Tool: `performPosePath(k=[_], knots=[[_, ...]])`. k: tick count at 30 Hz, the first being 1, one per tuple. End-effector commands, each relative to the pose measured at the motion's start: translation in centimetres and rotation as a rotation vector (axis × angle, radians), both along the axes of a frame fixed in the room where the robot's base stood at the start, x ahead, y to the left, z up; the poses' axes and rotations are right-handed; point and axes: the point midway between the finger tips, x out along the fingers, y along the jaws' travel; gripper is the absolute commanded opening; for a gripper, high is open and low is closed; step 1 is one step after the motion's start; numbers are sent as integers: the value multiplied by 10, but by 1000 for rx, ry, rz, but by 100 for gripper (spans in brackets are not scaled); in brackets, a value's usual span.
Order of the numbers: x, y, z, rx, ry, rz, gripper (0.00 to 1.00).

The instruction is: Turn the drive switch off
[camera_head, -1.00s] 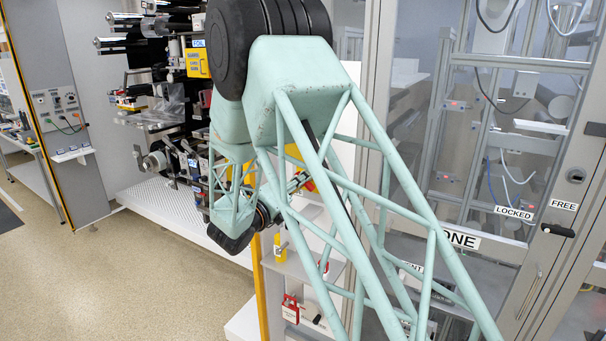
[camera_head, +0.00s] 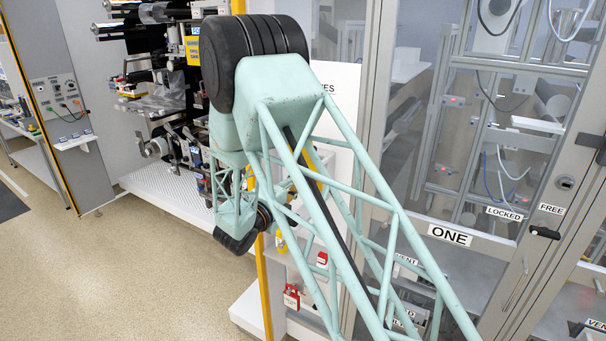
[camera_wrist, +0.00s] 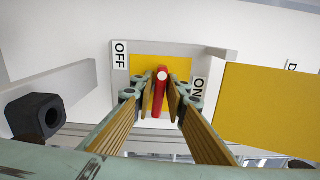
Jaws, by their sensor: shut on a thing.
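The drive switch shows in the wrist view as a red handle (camera_wrist: 158,104) with a pale round end, in front of a yellow plate (camera_wrist: 141,63). An OFF label (camera_wrist: 120,55) is at the plate's upper left and an ON label (camera_wrist: 198,90) at its lower right. The handle stands nearly upright in the picture between the labels; I cannot tell which one it is set to. My gripper (camera_wrist: 163,89) is shut on the handle, one finger on each side. In the head view my arm hides the switch and the fingertips.
A second yellow panel (camera_wrist: 271,108) stands close at the right in the wrist view. A dark block with a round hole (camera_wrist: 37,116) is at the left. In the head view, a red padlock (camera_head: 291,297) hangs below my arm, and a glazed cabinet marked ONE (camera_head: 450,235) stands at the right.

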Motion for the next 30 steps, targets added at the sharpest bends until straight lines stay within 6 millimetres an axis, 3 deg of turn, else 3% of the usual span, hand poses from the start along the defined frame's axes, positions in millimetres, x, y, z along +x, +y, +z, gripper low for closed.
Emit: performPosePath(k=[22, 23, 25, 30], knots=[[0, 0, -1, -78, 41, 0, 3], [0, 0, -1, -78, 41, 0, 14], [0, 0, -1, -78, 41, 0, 20], [0, 0, -1, -78, 41, 0, 22]])
